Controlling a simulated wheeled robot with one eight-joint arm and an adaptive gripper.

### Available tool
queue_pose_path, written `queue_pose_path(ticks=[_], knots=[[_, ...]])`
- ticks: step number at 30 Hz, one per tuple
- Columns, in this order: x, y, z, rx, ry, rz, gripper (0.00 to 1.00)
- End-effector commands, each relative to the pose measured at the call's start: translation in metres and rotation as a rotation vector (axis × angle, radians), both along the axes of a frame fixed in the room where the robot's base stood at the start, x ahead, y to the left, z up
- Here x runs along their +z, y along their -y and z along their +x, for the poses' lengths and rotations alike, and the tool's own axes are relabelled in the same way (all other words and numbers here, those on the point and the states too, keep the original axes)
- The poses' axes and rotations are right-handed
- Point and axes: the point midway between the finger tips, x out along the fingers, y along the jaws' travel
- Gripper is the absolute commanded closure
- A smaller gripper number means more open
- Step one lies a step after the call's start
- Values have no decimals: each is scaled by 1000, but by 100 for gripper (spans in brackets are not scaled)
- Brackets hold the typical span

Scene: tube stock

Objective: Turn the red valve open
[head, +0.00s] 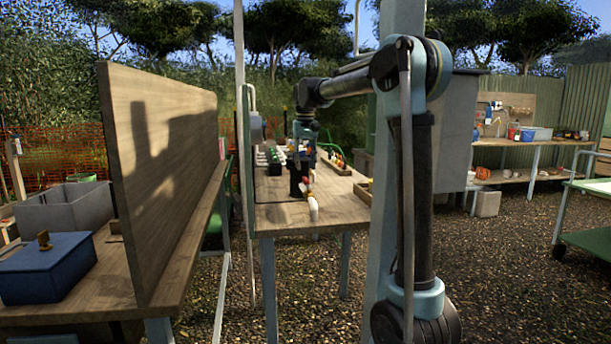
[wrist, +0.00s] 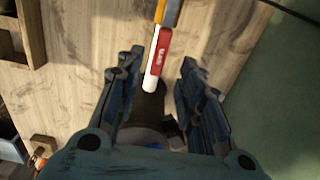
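Contact cannot be told.
The wooden far table (head: 275,216) carries a dark rack of bottles (head: 270,160) to the left and a green-edged tray (head: 335,160) to the right. A tall wooden board (head: 165,165) stands on the near-left bench. A blue box (head: 45,272) sits left of it.

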Motion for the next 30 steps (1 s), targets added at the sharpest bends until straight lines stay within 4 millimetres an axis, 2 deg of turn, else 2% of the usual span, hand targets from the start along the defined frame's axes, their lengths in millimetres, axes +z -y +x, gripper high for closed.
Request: queue_pose_path(ticks=[1, 6, 12, 18, 30], knots=[[11, 0, 0, 0, 0, 0, 65], [39, 1, 0, 0, 0, 0, 65], [59, 0, 1, -1, 0, 0, 65], [65, 0, 1, -1, 0, 0, 65], [65, 2, 1, -2, 0, 0, 65]])
